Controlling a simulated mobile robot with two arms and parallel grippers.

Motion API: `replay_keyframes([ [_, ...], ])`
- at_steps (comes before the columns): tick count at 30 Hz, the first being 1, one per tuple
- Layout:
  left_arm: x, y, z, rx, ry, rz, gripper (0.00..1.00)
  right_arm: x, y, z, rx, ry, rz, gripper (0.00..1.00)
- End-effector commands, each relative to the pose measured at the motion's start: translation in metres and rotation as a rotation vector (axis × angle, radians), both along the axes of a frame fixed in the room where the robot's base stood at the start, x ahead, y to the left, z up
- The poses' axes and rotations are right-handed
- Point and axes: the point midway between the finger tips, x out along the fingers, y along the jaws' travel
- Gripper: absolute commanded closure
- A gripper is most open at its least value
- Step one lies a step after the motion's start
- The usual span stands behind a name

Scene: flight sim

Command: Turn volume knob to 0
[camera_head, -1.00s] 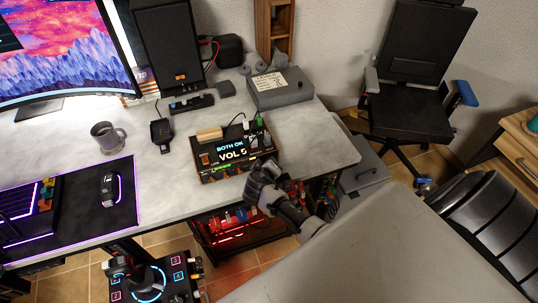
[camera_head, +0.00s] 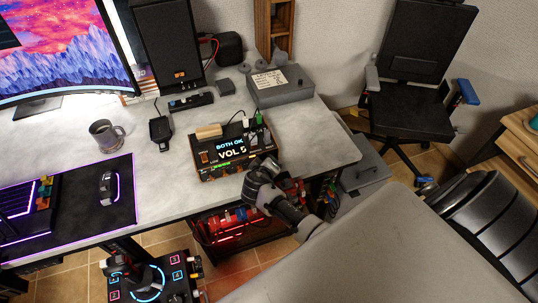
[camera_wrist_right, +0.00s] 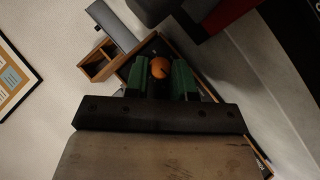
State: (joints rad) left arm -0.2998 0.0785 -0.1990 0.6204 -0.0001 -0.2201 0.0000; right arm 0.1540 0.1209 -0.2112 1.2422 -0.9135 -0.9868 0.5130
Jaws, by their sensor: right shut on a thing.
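The radio-like panel box (camera_head: 205,170) stands near the front edge of the desk. Its lit screen (camera_head: 231,147) reads "BOTH OK" and what looks like "VOL 5". My right gripper (camera_head: 256,170) is at the box's front right corner and hides part of its front. In the right wrist view the green fingers of my right gripper (camera_wrist_right: 160,82) are shut on a round orange knob (camera_wrist_right: 160,68), with a finger on either side. The knob is hidden in the head view. My left gripper is not in view.
A grey box (camera_head: 280,88) and a black speaker (camera_head: 170,48) stand behind the panel box. A mug (camera_head: 106,134) and a mouse (camera_head: 108,186) are to the left. Bare desk (camera_head: 325,140) lies to the right. A black chair (camera_head: 415,80) stands beyond the desk.

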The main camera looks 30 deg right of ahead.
Motion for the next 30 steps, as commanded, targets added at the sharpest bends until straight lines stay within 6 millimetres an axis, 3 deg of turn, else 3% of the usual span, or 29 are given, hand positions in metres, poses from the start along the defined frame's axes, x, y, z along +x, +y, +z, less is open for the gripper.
replay_keyframes([
  [15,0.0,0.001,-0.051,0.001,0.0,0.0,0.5,0.001,0.003,-0.009,-0.321,0.077,-0.002,0.99],
  [30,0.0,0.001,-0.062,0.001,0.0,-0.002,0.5,0.0,0.004,-0.006,-0.427,0.104,0.0,0.99],
])
